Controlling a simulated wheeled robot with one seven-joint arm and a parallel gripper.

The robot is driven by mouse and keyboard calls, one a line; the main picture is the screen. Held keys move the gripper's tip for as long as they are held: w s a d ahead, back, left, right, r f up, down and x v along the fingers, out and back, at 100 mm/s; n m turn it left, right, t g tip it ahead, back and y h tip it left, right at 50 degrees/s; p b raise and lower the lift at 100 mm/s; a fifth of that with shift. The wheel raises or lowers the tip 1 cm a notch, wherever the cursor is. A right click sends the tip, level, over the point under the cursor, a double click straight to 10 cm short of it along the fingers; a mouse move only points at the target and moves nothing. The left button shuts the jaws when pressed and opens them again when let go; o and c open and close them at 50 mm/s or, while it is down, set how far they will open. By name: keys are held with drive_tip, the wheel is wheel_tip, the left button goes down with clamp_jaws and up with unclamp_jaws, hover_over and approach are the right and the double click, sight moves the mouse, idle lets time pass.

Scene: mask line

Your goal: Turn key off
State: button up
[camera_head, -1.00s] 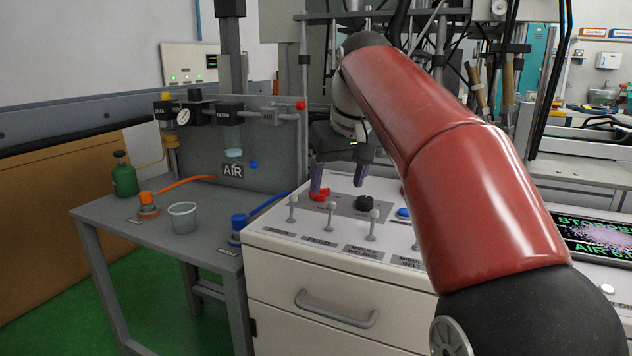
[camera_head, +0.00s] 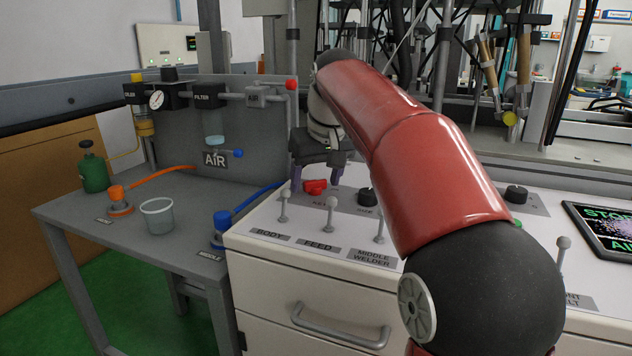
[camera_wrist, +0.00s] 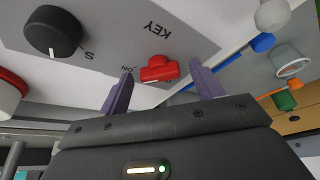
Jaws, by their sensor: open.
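The key is a red switch (camera_head: 315,187) on the top of the white control panel. It also shows in the wrist view (camera_wrist: 160,69), beside the upside-down KEY and ON labels. My gripper (camera_head: 316,186) is open with two purple fingers pointing down. In the head view one finger shows left of the key and one right of it. In the wrist view my gripper (camera_wrist: 161,70) has its fingertips apart on either side of the key, with visible gaps. I cannot tell how far the tips are above the panel.
A black knob (camera_head: 367,197) sits right of the key, and it shows in the wrist view (camera_wrist: 53,32). Several upright toggle levers (camera_head: 331,212) stand along the panel's front.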

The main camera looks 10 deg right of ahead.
drive_tip(key=shift+w+f, duration=0.1)
drive_tip(key=shift+f, duration=0.1)
drive_tip(key=shift+c, duration=0.4)
drive_tip(key=c, duration=0.9)
